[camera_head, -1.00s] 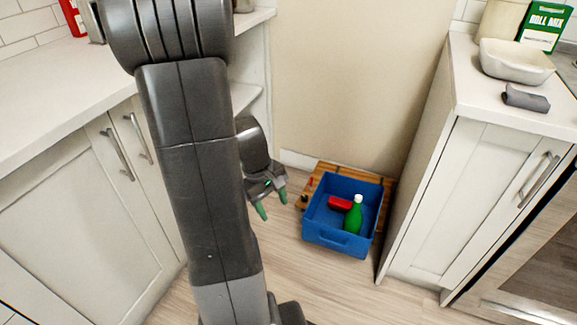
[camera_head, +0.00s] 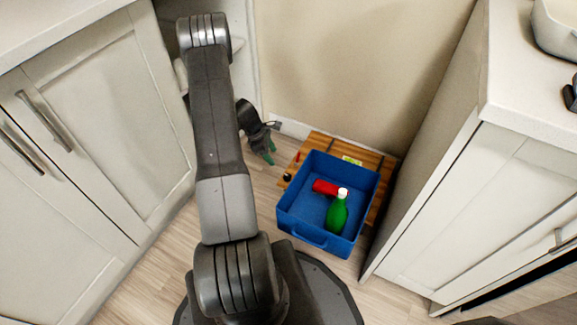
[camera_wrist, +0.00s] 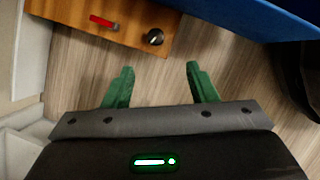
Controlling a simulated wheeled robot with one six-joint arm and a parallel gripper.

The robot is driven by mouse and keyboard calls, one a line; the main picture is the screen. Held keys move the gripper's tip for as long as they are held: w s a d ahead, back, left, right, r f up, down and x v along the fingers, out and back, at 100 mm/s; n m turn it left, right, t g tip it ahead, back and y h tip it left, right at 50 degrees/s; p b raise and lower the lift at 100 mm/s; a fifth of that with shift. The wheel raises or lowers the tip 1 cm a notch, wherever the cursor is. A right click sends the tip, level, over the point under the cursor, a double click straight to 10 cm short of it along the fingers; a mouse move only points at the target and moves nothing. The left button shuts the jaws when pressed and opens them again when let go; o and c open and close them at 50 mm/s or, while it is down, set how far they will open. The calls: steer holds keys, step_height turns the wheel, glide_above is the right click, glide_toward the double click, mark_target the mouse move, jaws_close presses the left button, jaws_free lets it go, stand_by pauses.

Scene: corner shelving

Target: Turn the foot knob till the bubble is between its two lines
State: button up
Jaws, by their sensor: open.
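A dark round knob with a shiny top (camera_wrist: 153,37) sits at the near corner of a slatted wooden platform (camera_wrist: 80,10) in the wrist view. In the head view the knob (camera_head: 287,177) shows small, left of a blue bin. A small yellow-green piece (camera_head: 352,160) lies on the wooden platform (camera_head: 325,143) behind the bin; it may be the level, but bubble and lines are too small to read. My gripper (camera_wrist: 160,68) is open and empty, its green fingers apart and short of the knob. In the head view my gripper (camera_head: 269,154) is left of the platform.
The blue bin (camera_head: 296,221) stands on the platform with a green bottle (camera_head: 337,214) and a red object (camera_head: 325,187) inside. A red piece (camera_wrist: 103,22) lies beside the knob. Cabinets (camera_head: 110,120) stand left and right (camera_head: 440,215). A wall is behind; bare floor lies in front.

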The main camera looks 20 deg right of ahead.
mark_target(287, 176)
steer(key=b+x, duration=0.1)
steer(key=x, duration=0.4)
steer(key=b+x, duration=0.2)
steer(key=x, duration=0.3)
steer(key=w+b+x, duration=0.1)
steer(key=b+x, duration=0.1)
steer(key=x, duration=0.3)
steer(key=shift+d, duration=0.1)
steer(key=shift+c, duration=0.2)
steer(key=c, duration=0.9)
